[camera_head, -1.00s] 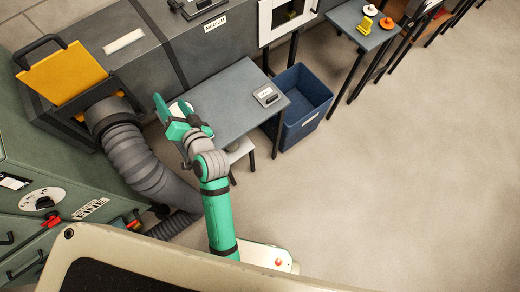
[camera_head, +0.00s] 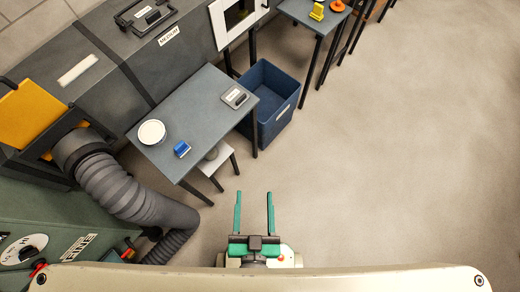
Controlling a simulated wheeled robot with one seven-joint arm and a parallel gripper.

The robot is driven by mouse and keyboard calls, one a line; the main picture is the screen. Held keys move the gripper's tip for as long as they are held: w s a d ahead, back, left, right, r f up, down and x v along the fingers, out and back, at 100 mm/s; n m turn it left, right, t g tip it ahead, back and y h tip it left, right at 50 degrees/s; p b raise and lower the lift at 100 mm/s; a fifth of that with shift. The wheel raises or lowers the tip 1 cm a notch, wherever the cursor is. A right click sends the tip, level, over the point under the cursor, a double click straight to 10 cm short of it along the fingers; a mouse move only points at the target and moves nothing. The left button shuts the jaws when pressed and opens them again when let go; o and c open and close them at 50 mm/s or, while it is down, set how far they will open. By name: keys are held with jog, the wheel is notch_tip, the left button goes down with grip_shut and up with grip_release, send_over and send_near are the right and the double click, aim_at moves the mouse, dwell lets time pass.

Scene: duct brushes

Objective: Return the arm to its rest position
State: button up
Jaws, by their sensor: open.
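My gripper (camera_head: 254,213) shows at the bottom middle of the head view, close to my own body. Its two green fingers are spread apart and point away from me over bare floor. Nothing is between them. Most of my arm is hidden behind the pale edge of my body.
A grey table (camera_head: 205,105) holds a white round dish (camera_head: 152,132), a blue block (camera_head: 182,149) and a small grey device (camera_head: 235,97). A blue bin (camera_head: 270,100) and white stool (camera_head: 210,160) stand by it. A ribbed duct (camera_head: 120,190) lies left. The floor (camera_head: 400,170) at right is clear.

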jog(key=shift+s+d+r+n, duration=0.25)
jog(key=shift+s+d+r, duration=0.15)
jog(key=shift+s, duration=0.2)
jog(key=shift+s+d+r+n, duration=0.25)
jog(key=shift+s+d, duration=0.25)
jog(key=shift+s, duration=0.05)
dwell(0.5)
